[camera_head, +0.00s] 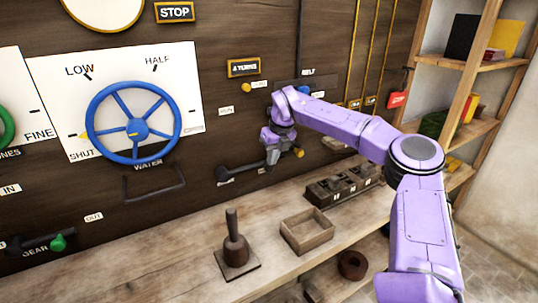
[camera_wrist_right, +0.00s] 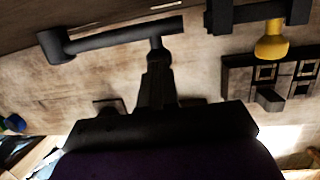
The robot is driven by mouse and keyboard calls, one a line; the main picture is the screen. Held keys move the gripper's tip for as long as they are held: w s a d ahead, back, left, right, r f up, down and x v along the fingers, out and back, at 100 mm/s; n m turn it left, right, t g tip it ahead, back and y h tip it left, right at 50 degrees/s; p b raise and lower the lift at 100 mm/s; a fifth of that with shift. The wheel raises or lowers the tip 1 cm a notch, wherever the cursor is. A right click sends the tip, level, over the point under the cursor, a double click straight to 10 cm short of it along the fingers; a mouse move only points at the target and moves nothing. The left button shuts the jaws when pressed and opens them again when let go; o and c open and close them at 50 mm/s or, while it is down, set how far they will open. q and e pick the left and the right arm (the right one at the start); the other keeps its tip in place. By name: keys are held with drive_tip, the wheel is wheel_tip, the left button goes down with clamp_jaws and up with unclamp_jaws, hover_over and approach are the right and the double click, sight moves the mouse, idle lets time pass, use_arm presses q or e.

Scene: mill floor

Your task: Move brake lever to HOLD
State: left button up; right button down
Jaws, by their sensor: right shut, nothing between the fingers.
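A dark lever (camera_head: 240,169), which I take as the brake lever, sticks out from the wall board, its round pivot at left and its bar running right, nearly level. A RUN plate (camera_head: 227,112) is above it; a small plate (camera_head: 225,183) below it is too small to read. My right gripper (camera_head: 272,160) is shut and empty at the bar's right part. In the right wrist view, the closed fingertips (camera_wrist_right: 156,45) meet the lever bar (camera_wrist_right: 115,36) from below in the picture; I cannot tell if they touch. My left gripper is not in view.
A yellow-knobbed lever (camera_head: 299,152) is close right of my gripper; its knob (camera_wrist_right: 271,45) shows in the wrist view. Below are a bench (camera_head: 150,265), a mallet-like tool (camera_head: 236,250), an open wooden tray (camera_head: 307,232) and a dark compartment box (camera_head: 343,185). A blue wheel (camera_head: 134,125) is left.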

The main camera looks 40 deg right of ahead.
drive_tip(key=shift+s+d+f, duration=0.1)
drive_tip(key=shift+d+f, duration=0.05)
drive_tip(key=shift+f, duration=0.45)
drive_tip(key=shift+f, duration=0.2)
drive_tip(key=shift+s, duration=0.1)
drive_tip(key=d+p+v, duration=0.1)
drive_tip(key=v, duration=1.3)
drive_tip(key=shift+r, duration=0.4)
drive_tip(key=shift+f, duration=0.1)
